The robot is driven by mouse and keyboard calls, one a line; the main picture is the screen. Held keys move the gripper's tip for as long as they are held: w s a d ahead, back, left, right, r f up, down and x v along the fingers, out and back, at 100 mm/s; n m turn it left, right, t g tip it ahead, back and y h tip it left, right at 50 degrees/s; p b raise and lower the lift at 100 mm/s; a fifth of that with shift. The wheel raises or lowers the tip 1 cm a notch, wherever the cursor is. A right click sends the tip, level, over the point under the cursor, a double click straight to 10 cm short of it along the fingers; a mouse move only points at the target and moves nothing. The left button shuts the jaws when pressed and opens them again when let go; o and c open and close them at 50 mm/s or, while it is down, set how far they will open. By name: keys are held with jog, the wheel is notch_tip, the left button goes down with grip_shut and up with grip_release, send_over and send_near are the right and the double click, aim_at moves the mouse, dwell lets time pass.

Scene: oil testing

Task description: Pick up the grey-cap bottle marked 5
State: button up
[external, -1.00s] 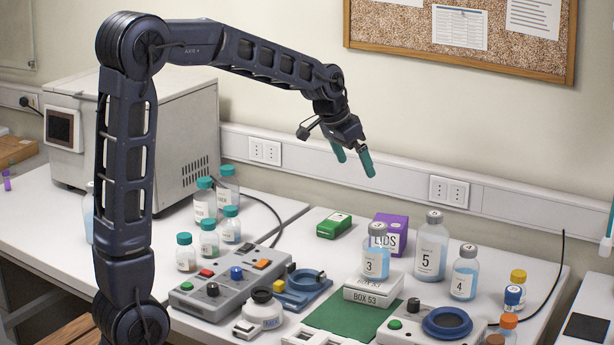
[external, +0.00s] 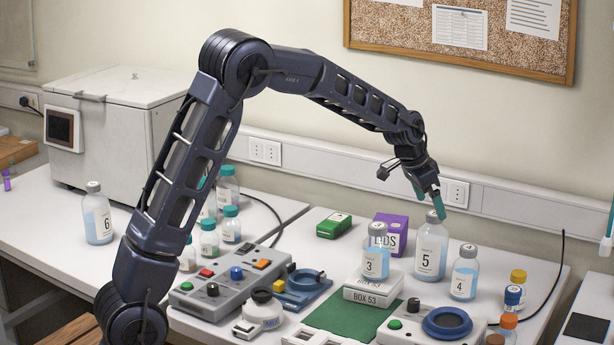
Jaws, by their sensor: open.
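The grey-cap bottle marked 5 (external: 430,255) stands upright on the table, the tallest of the bottles at the right. My gripper (external: 430,203), with teal fingertips, is open at the top of this bottle, around or just in front of its cap. The fingers partly hide the cap, and I cannot tell whether they touch it. The grey-cap bottle marked 4 (external: 464,275) stands close to the right.
A purple box (external: 391,228) stands behind bottle 3, and a green box (external: 334,225) lies further left. A device with a blue ring (external: 447,323) sits in front. Small orange-cap and yellow-cap bottles (external: 518,281) stand at the right. Bottle 6 (external: 97,215) is far left.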

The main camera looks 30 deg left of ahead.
aim_at(437, 227)
jog(key=x, duration=0.8)
jog(key=shift+a+f, duration=0.15)
jog(key=shift+f, duration=0.2)
jog(key=shift+w+r, duration=0.1)
jog(key=c, duration=1.8)
